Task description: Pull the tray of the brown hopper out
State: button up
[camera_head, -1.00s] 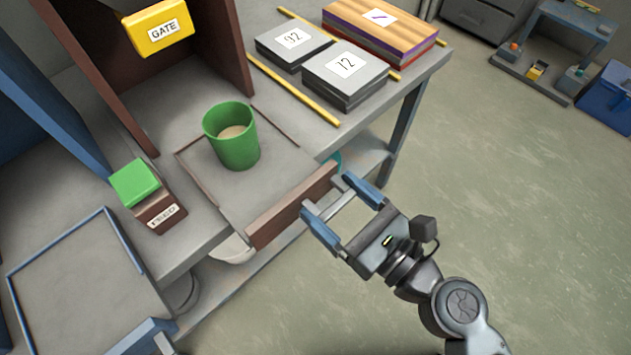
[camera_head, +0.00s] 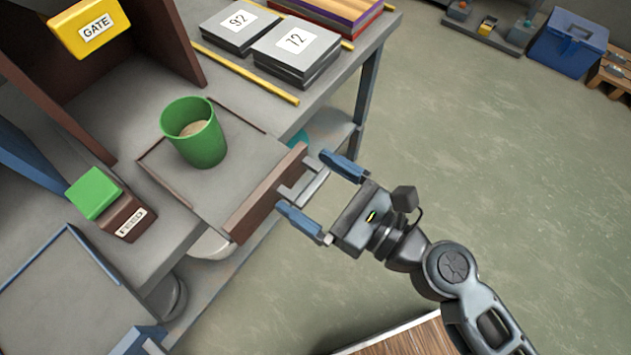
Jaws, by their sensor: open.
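The brown hopper (camera_head: 171,40) stands on the bench at upper left, open toward me. Its grey tray (camera_head: 240,152) sticks out past the bench edge, with a brown front board (camera_head: 264,196) and a pale bar handle (camera_head: 306,189) on it. A green cup (camera_head: 203,142) holding pale grainy stuff stands upright on the tray. My gripper (camera_head: 303,181) is open at the front board, its blue fingers spread on either side of the handle. Gaps show between the fingers and the handle ends.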

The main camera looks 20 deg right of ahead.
jog(key=b+v, duration=0.1)
jog(key=v, duration=0.6)
jog(key=shift+s+d+b, duration=0.25)
jog(key=shift+s+b, duration=0.1)
